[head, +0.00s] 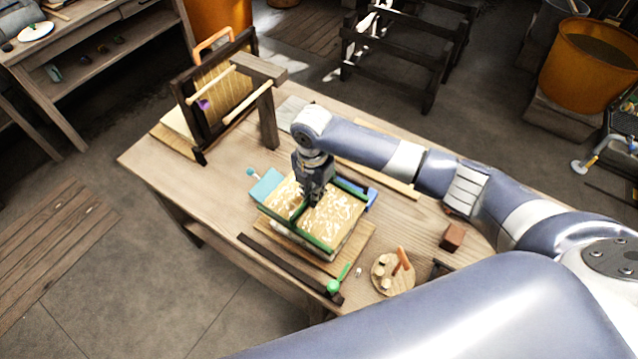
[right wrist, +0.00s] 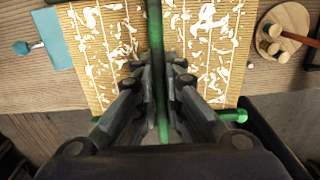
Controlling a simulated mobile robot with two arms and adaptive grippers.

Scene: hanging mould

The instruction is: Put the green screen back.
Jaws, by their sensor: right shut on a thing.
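The green screen (head: 318,243) is a green-barred frame with a tan, slatted face strewn with white flakes. It lies flat on a stack on the wooden table, in the middle of the head view. My right gripper (head: 313,196) comes down from above and is shut on the green middle bar. In the right wrist view that bar (right wrist: 155,38) runs between the fingers of my right gripper (right wrist: 160,95). The fingers hide part of the bar. My left gripper is not in view. A dark upright frame (head: 207,140) with a slatted panel stands at the table's far left.
A teal piece (head: 265,187) lies beside the stack. A dark bar (head: 285,263) lies along the near table edge, with a green-knobbed tool (head: 334,286) at its end. A round board (head: 393,272) with pegs and a brown block (head: 453,236) stand to the right. The left table corner is clear.

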